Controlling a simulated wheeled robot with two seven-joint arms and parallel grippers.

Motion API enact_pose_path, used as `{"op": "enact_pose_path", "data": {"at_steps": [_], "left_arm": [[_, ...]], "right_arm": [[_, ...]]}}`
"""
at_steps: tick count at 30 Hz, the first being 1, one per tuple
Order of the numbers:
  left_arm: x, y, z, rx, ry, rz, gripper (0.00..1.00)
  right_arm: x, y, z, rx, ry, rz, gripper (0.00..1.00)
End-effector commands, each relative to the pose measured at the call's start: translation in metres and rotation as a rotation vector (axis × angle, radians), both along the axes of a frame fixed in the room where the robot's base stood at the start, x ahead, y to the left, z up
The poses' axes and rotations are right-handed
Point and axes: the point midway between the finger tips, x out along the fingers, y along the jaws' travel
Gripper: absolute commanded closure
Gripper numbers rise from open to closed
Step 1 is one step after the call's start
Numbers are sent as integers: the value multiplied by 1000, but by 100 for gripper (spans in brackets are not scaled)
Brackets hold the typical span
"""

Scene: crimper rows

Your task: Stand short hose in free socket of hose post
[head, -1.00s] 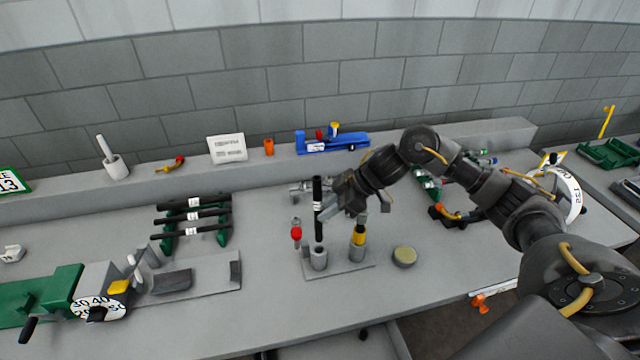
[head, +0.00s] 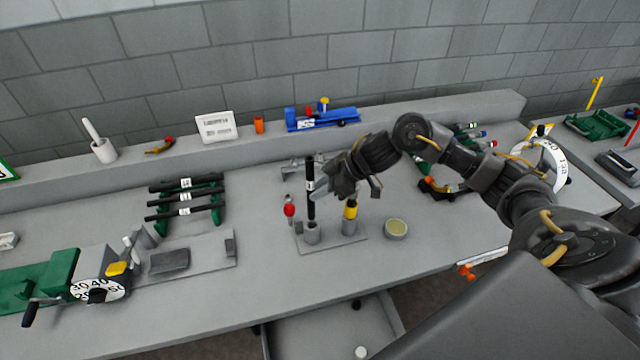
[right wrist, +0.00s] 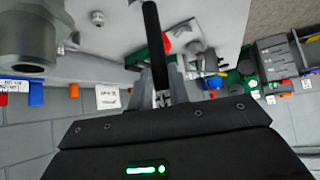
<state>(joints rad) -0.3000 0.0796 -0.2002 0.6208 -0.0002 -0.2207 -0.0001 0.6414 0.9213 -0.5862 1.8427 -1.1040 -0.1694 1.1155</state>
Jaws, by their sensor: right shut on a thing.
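The short hose (head: 311,202) is black with a white band and stands nearly upright in my right gripper (head: 314,188). In the right wrist view the hose (right wrist: 155,45) is between the two fingers of the gripper (right wrist: 162,92), which is shut on it. The hose post (head: 335,245) is a grey base plate with two sockets. The left socket (head: 312,236) is directly under the hose's lower end; whether the end is inside or just above the mouth I cannot tell. The right socket (head: 349,228) holds a yellow and black piece (head: 350,210). My left gripper is not in view.
A red-topped tool (head: 289,209) stands just left of the post, and a round yellowish dish (head: 396,229) sits to its right. A green rack (head: 218,210) with black hoses and a green crimper (head: 60,275) are at the left.

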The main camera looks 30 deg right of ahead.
Motion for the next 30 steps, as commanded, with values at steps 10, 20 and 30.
{"op": "enact_pose_path", "data": {"at_steps": [10, 20, 30], "left_arm": [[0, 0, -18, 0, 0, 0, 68], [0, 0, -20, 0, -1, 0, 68], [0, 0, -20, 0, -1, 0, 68]], "right_arm": [[0, 0, -30, 1, 0, -1, 100], [1, 0, -35, 1, -1, 0, 100], [1, 0, -35, 1, -2, 1, 100]]}}
